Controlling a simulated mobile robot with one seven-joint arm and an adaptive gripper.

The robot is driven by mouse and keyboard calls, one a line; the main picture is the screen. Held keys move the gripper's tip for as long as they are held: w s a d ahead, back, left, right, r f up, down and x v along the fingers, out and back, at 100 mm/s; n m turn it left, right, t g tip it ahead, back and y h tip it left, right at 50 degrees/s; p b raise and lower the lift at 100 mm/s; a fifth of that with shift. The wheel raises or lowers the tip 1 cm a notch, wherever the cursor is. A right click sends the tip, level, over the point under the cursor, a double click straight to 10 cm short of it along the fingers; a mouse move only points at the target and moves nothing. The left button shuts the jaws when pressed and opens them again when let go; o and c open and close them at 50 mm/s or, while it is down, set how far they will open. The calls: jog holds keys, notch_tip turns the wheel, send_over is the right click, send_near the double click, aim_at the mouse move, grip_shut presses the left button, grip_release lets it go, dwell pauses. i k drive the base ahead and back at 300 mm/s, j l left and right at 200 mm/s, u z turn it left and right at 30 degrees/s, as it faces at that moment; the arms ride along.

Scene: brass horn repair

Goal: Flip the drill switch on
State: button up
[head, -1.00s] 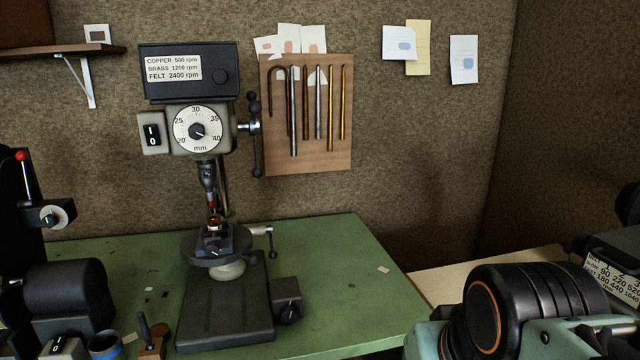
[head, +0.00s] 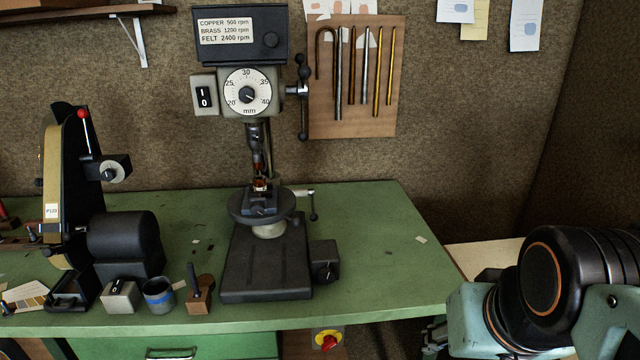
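The drill press (head: 266,260) stands on the green bench in the middle of the head view. Its switch (head: 203,97) is a black rocker marked I and 0 on a grey box at the left of the drill head. I cannot tell which side of the rocker is pressed. A round depth dial (head: 247,92) sits just right of the switch. My arm fills the lower right corner, well to the right of the drill. My gripper is not in view.
A belt sander (head: 120,240) stands left of the drill. A small switch box (head: 120,297), a blue-banded cup (head: 158,295) and a wooden block (head: 199,294) line the front of the green bench (head: 380,240). A red knob (head: 327,340) is below. Rods hang on a board (head: 352,120).

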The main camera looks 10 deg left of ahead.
aim_at(203, 95)
jog(key=u, duration=1.2)
jog(key=j+u, duration=0.1)
jog(key=j, duration=0.15)
jog(key=k+j+u, duration=0.1)
jog(key=j, duration=0.2)
